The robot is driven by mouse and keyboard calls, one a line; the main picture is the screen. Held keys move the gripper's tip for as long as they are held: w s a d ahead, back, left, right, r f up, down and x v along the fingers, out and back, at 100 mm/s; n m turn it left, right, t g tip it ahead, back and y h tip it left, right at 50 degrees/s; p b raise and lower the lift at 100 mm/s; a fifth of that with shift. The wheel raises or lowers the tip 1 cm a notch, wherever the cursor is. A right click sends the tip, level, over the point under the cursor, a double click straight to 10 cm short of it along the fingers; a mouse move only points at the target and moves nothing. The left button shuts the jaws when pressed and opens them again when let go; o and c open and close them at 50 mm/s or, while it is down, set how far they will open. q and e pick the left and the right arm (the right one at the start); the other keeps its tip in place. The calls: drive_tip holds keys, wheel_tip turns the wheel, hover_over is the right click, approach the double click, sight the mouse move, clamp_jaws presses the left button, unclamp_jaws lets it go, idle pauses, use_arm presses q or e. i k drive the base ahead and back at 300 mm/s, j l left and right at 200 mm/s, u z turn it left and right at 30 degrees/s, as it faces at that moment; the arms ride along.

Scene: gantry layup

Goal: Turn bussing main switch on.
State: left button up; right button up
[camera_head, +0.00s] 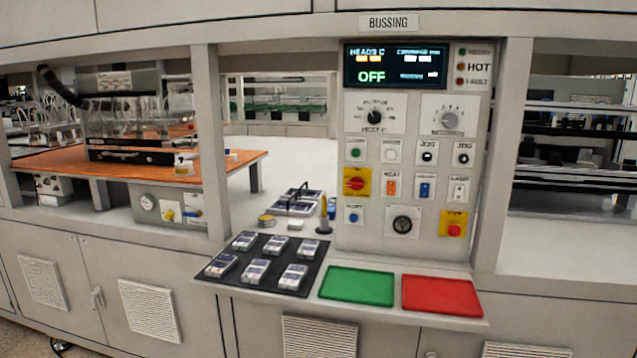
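The bussing control panel (382,232) stands upright right of centre, under a sign reading BUSSING (388,22). Its screen (394,65) shows OFF in large green letters. A red rotary switch on a yellow plate (357,183) sits at the panel's left side and looks like the main switch. Its handle appears to lie roughly level, but it is small in the picture. Neither of my grippers is in view, and nothing touches the panel.
A red push button on a yellow plate (454,224) sits lower right. Below lie a black mat (238,280) with several small devices, a green tray (357,286) and a red tray (441,296).

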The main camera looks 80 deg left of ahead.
sight(356, 183)
drive_tip(key=u, duration=2.5)
drive_tip(key=i+l+u, duration=0.15)
drive_tip(key=l, duration=0.4)
drive_tip(key=l+u, duration=0.15)
drive_tip(key=l, duration=0.4)
